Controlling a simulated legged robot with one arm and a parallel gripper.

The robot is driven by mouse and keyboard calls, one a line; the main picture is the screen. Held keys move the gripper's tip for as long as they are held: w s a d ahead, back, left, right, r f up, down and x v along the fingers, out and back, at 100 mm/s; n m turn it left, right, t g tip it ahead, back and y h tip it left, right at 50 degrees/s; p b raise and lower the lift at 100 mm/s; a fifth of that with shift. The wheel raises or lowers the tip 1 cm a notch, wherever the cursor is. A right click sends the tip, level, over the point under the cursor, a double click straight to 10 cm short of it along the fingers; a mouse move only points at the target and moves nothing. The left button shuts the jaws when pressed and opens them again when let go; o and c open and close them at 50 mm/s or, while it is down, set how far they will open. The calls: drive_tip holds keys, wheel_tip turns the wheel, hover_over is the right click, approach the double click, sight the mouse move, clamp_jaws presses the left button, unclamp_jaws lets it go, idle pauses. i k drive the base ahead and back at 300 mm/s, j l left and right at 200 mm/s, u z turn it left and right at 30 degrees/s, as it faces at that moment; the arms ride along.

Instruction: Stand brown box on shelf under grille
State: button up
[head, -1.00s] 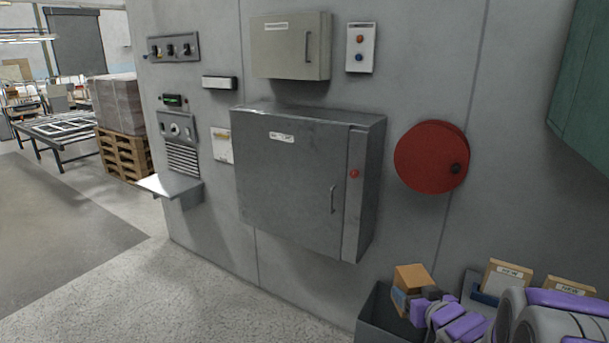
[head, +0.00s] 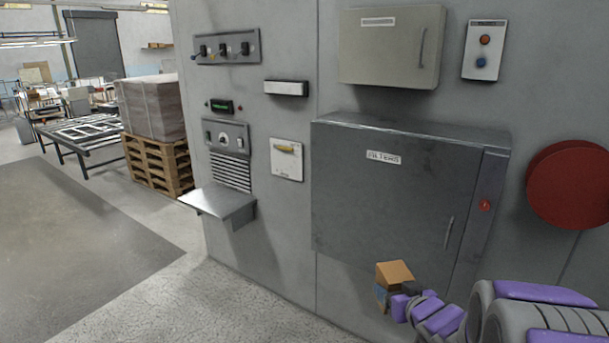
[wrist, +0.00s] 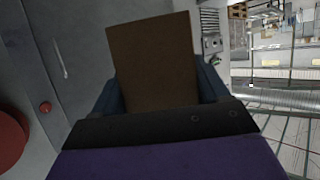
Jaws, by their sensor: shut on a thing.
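The brown box (head: 394,272) is held in my gripper (head: 386,293) at the lower right of the head view, in front of the large grey cabinet. In the wrist view the brown box (wrist: 155,65) fills the middle, between the two blue fingers of my gripper (wrist: 157,90). The shelf (head: 218,202) is a small metal ledge on the wall, left of the box and apart from it. The grille (head: 231,172) is a set of dark slots just above the shelf. The shelf's visible top is bare.
A large grey cabinet (head: 400,200) juts from the wall right of the shelf. A red round reel (head: 570,186) is at the far right. A pallet with a wrapped stack (head: 152,108) stands beyond the wall's left edge. The floor before the shelf is clear.

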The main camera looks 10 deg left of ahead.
sight(216, 200)
drive_tip(key=i+j+u, duration=0.2)
drive_tip(key=i+j, duration=1.1)
drive_tip(key=j, duration=0.15)
drive_tip(key=i+j, duration=0.2)
drive_tip(key=i, duration=0.25)
drive_tip(key=i+j, duration=0.2)
drive_tip(key=i, duration=0.3)
drive_tip(key=i+j+u, duration=0.1)
drive_tip(key=i+j, duration=0.15)
drive_tip(key=i, duration=0.2)
drive_tip(key=i+j, duration=0.15)
drive_tip(key=i, duration=0.3)
drive_tip(key=i+j+u, duration=0.1)
drive_tip(key=i, duration=0.4)
